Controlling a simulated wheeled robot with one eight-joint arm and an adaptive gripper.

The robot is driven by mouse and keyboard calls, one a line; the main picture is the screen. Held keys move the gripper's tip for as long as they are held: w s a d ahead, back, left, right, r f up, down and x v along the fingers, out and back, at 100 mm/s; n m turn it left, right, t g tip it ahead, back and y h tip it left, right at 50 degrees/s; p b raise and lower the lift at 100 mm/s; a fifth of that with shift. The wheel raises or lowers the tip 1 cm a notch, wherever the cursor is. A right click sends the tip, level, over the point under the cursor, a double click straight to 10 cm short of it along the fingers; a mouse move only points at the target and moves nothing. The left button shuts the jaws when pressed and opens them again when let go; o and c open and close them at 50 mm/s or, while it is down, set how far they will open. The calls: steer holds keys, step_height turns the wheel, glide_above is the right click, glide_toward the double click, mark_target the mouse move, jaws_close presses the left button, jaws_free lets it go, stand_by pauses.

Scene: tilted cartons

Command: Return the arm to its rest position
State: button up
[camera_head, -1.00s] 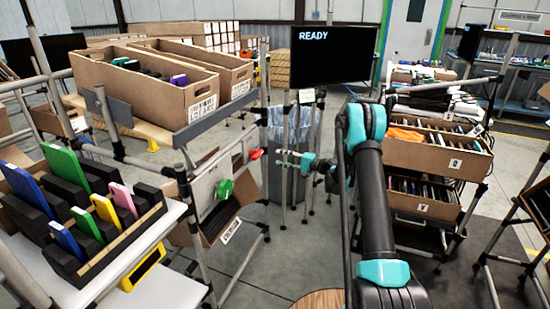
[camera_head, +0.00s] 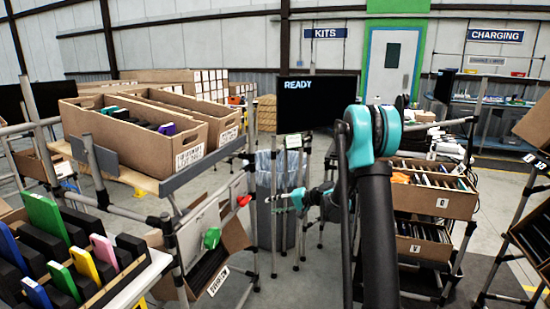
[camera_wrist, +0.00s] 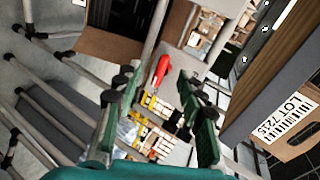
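My arm rises from the bottom right of the head view, bends at a teal and black joint (camera_head: 372,132) and reaches left. My gripper (camera_head: 268,200) points left at its end, in front of a grey bin with a clear liner. In the wrist view my gripper (camera_wrist: 158,88) has its two green and black fingers well apart. Nothing is held between them.
Tilted cartons (camera_head: 140,135) stand on a rack at left, its red knob (camera_head: 243,200) near my gripper. Cartons of files (camera_head: 432,199) stand right of my arm. A monitor (camera_head: 308,104) reading READY is behind. A tray of coloured items (camera_head: 75,255) is at lower left.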

steer(key=s+d+f+n+h, duration=0.1)
steer(key=s+d+h, duration=0.3)
steer(key=s, duration=0.9)
steer(key=s+d+f+n+h, duration=0.1)
steer(key=s+d+h, duration=0.3)
steer(key=s+d, duration=0.5)
steer(key=s+d+f+h, duration=0.1)
steer(key=s+d+h, duration=0.3)
steer(key=s, duration=1.3)
steer(key=shift+s+d+f+n+g, duration=0.2)
steer(key=shift+d+f+n+g, duration=0.2)
steer(key=shift+d, duration=0.75)
